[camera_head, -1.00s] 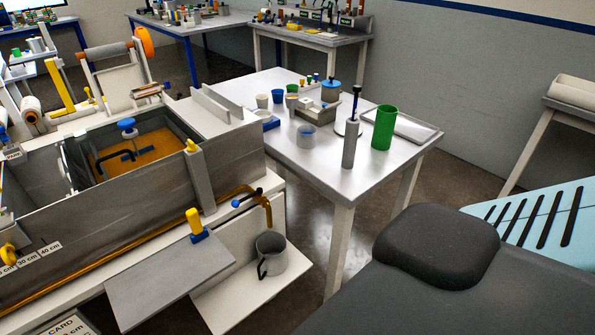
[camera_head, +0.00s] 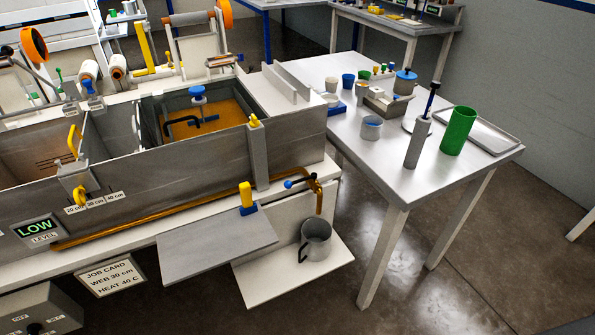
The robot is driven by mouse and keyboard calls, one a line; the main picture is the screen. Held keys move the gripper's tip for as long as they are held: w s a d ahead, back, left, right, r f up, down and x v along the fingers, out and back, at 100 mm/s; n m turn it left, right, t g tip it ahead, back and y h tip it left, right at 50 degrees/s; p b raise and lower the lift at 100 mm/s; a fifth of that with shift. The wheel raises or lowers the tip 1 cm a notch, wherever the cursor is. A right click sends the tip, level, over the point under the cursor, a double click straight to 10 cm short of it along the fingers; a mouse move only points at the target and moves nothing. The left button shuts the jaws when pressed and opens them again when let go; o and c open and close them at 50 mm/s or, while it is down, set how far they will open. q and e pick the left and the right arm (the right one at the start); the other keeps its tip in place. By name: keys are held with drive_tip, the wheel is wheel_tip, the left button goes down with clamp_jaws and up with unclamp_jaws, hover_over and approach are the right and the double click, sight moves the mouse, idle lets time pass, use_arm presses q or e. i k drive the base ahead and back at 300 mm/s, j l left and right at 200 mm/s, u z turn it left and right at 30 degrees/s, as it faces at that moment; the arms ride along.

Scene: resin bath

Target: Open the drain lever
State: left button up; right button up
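The small lever with a blue knob (camera_head: 289,184) and dark rod sits at the right end of the brass-coloured pipe (camera_head: 175,211). This looks like the drain lever. Its rod lies nearly level, along the pipe. The pipe bends down there into a spout (camera_head: 319,202). A grey jug (camera_head: 316,239) with a dark handle stands on a white lower shelf (camera_head: 262,290) under the spout. The resin bath (camera_head: 215,165) is a grey tank with amber liquid in its right compartment. Neither of my grippers is in view.
A grey plate (camera_head: 205,250) juts out left of the jug, with a yellow handle on a blue base (camera_head: 247,198) at its back edge. A steel table (camera_head: 395,175) with cups stands at right. The floor between is clear.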

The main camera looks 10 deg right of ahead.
sight(288, 184)
drive_tip(key=i+l, duration=0.25)
drive_tip(key=l, duration=0.2)
drive_tip(key=i+l, duration=0.55)
drive_tip(key=l, duration=0.3)
